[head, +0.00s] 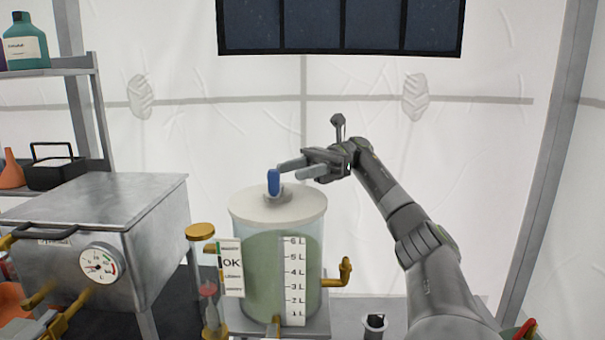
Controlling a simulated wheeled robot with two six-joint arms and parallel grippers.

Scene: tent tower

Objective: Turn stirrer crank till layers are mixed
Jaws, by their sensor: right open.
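A clear cylindrical tank (262,270) with a pale lid (248,207) stands in the middle. Its contents look one even grey-green, with no layer line that I can see. A scale strip marked up to 6 L runs down its front. A blue crank handle (273,182) stands upright on a grey hub on the lid. My right gripper (301,167) is open, its fingers pointing left, just right of the blue handle. It appears apart from the handle; the exact gap in depth is unclear. My left gripper is not in view.
A metal box with a gauge (100,262) stands at left, near shelves with a green bottle (24,42). A card reading OK (232,263) and a brass-capped tube (205,285) stand by the tank. A brass spout (343,273) juts right.

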